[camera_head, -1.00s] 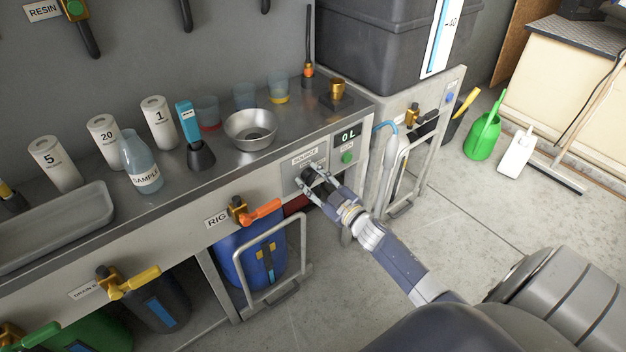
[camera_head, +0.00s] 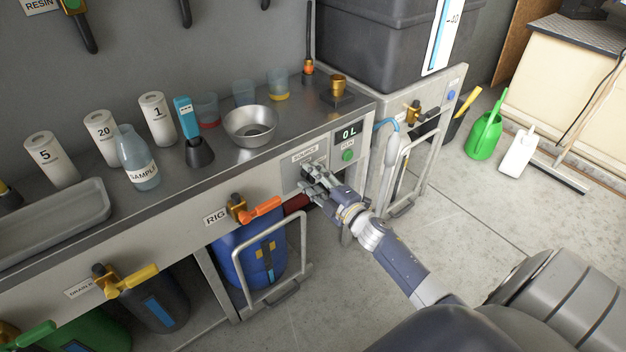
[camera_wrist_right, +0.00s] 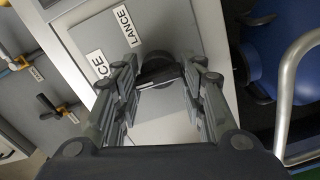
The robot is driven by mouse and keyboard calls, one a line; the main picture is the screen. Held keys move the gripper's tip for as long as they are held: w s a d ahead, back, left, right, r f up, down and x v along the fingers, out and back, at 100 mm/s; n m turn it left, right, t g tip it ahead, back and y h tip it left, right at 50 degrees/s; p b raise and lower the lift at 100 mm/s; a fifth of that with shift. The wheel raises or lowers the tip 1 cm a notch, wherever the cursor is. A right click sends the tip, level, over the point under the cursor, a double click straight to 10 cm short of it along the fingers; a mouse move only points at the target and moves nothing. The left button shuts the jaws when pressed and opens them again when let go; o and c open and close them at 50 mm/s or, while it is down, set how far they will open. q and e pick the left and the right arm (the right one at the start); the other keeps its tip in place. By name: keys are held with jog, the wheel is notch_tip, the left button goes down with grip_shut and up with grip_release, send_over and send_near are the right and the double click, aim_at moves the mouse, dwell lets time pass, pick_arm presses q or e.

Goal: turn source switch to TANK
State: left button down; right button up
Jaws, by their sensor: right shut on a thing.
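The source switch is a dark round knob (camera_wrist_right: 157,66) on a light panel (camera_wrist_right: 95,35) in the right wrist view. A LANCE label (camera_wrist_right: 126,25) and a partly covered label ending in CE (camera_wrist_right: 100,64) are beside it; no TANK label can be read. In the head view the SOURCE label (camera_head: 306,153) is on the bench front, and the fingers mostly hide the knob. My right gripper (camera_head: 313,178) is at that panel, shut on the knob; its fingers (camera_wrist_right: 160,80) flank it in the wrist view. My left gripper is not in view.
The display (camera_head: 348,132) reads 0 L, above a green button (camera_head: 347,155). An orange-handled RIG valve (camera_head: 258,210) is left of my gripper, above a blue drum (camera_head: 250,258) and metal frame (camera_head: 262,265). A steel bowl (camera_head: 250,137) stands on the bench.

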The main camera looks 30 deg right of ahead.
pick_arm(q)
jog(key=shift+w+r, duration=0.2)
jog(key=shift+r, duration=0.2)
pick_arm(e)
jog(key=shift+w+d+r+n, duration=0.15)
jog(key=shift+d+r+n, duration=0.15)
jog(key=shift+r, duration=0.25)
jog(key=o, duration=1)
jog(key=shift+a+f, duration=0.1)
jog(key=shift+f, duration=0.15)
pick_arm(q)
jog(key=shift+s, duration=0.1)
pick_arm(e)
jog(key=s, duration=1.2)
jog(key=shift+s+d, duration=0.1)
jog(key=shift+d, duration=0.3)
